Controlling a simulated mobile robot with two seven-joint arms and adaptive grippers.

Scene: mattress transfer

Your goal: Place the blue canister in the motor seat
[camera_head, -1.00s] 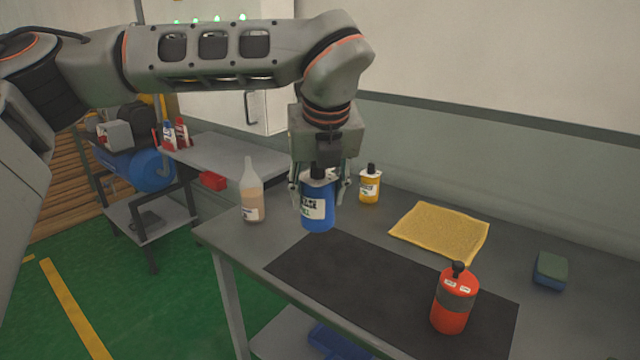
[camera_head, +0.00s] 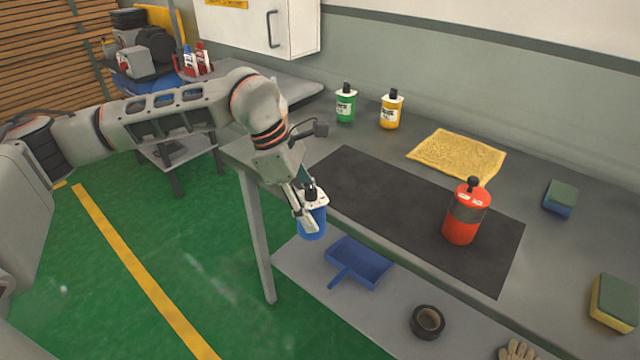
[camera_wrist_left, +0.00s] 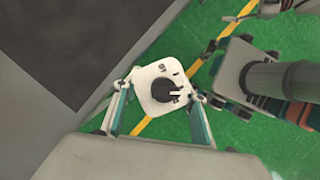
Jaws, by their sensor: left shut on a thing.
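My left gripper (camera_head: 306,208) is shut on the blue canister (camera_head: 313,223), which has a white top and a black cap. It holds the canister off the table's front edge, about level with the tabletop and above the lower shelf. In the left wrist view the canister's white top (camera_wrist_left: 152,86) sits between the two fingers (camera_wrist_left: 158,100), with green floor beyond. I cannot make out a motor seat for certain. A machine with a grey motor (camera_head: 135,62) stands on a cart at the back left. My right gripper is out of view.
The table holds a black mat (camera_head: 375,200), a red canister (camera_head: 466,213), green (camera_head: 345,106) and yellow (camera_head: 390,112) bottles, a yellow cloth (camera_head: 457,157) and sponges. A blue dustpan (camera_head: 360,263) and black tape (camera_head: 427,321) lie on the lower shelf. Green floor (camera_head: 190,240) at left is clear.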

